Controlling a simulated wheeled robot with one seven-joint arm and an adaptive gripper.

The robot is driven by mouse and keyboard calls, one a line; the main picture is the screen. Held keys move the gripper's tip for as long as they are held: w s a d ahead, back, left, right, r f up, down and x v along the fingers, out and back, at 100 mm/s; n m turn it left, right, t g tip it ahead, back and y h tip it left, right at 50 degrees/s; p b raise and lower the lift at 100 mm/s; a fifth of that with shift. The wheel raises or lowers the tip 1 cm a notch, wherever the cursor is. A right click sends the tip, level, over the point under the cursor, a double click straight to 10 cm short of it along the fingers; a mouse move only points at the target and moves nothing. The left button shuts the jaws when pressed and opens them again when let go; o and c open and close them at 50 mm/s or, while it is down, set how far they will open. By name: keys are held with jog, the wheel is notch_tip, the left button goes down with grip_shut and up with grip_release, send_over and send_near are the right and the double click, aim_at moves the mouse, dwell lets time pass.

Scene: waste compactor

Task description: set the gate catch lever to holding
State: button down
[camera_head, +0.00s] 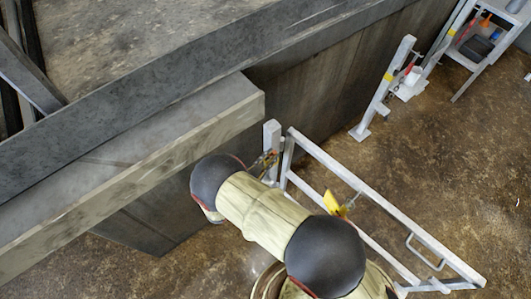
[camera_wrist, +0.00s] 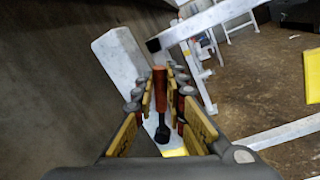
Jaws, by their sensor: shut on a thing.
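The gate catch lever (camera_wrist: 159,78) has an orange-red grip and a dark lower end, and stands between the finger pads in the wrist view. My gripper (camera_wrist: 163,92) is shut on it, with a yellow-sided finger on each side. In the head view my gripper (camera_head: 268,165) is small and partly hidden by my arm, at the pale gate post (camera_head: 271,140); the lever cannot be made out clearly there. The post also shows in the wrist view (camera_wrist: 118,58), left of the lever. The white gate (camera_head: 385,200) runs from beside the post toward the lower right.
A concrete ledge (camera_head: 130,165) and dark compactor wall (camera_head: 320,95) lie left of and behind the post. A yellow tag (camera_head: 334,204) hangs on the gate. Another pale post (camera_head: 384,88) and a stand (camera_head: 482,45) with small items are farther back. The brown floor at right is open.

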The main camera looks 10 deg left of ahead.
jog(key=shift+s+d+f+m+h+b, duration=0.25)
jog(key=shift+s+d+f+m+b, duration=0.4)
jog(key=shift+m, duration=0.55)
jog(key=shift+s+d+f+m+h+b, duration=0.35)
jog(key=shift+f+m+b, duration=0.45)
jog(key=shift+m, duration=0.4)
jog(key=shift+s+d+f+m+h+b, duration=0.2)
jog(key=shift+s+d+f+m+b, duration=0.2)
jog(key=shift+d+f+m+b, duration=0.6)
jog(key=shift+a+r+m, duration=0.3)
jog(key=shift+a+r, duration=0.05)
jog(key=c, duration=1.9)
grip_release()
jog(key=shift+o, duration=0.5)
jog(key=v, duration=1.2)
jog(key=shift+f, duration=0.1)
